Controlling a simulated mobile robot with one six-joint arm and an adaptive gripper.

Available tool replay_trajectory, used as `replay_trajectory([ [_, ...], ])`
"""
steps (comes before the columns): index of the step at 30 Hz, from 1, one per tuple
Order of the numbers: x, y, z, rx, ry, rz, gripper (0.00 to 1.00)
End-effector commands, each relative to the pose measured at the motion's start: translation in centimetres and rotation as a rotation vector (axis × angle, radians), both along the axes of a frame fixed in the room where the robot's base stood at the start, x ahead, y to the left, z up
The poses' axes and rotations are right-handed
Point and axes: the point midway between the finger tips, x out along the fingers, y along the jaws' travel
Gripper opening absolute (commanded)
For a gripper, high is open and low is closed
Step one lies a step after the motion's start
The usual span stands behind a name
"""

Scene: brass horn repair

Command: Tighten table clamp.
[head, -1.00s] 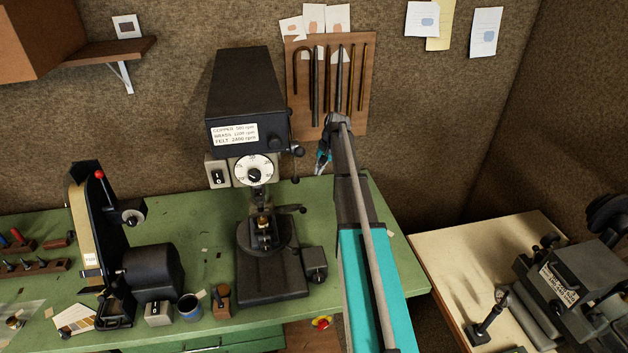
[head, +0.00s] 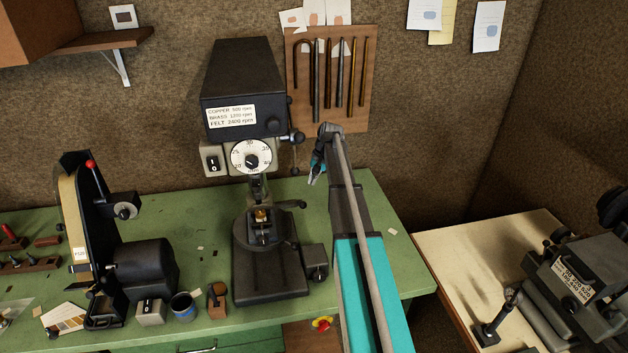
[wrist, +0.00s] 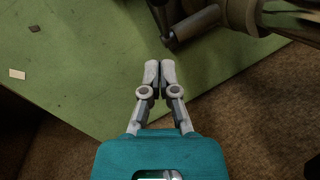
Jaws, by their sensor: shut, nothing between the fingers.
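The black drill press (head: 245,85) stands on the green bench, with its round table (head: 252,232) low on the column. A dark lever with a rounded end (head: 291,204) sticks out to the right beside the table; I take it to be the table clamp. My gripper (head: 313,180) hangs right of the press, above and right of that lever, apart from it. In the wrist view my gripper (wrist: 160,75) has its fingertips together and empty. A dark short bar (wrist: 164,24) lies just beyond the fingertips; which press part it is I cannot tell.
A belt sander (head: 140,265) stands left of the press. A tool board (head: 373,80) hangs on the wall behind. A pale side table (head: 440,262) with a machine stands at right.

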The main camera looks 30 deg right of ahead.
Motion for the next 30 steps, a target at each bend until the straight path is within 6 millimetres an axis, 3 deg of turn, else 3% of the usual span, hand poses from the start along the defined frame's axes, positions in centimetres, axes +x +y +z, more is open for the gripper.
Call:
replay_trajectory([
  [9,0.2,0.9,-2.8,0.0,0.0,0.001,0.0],
  [15,-1.2,2.5,-3.9,0.0,0.001,0.002,0.0],
  [30,-1.8,3.5,-4.5,-0.001,0.001,0.003,0.0],
])
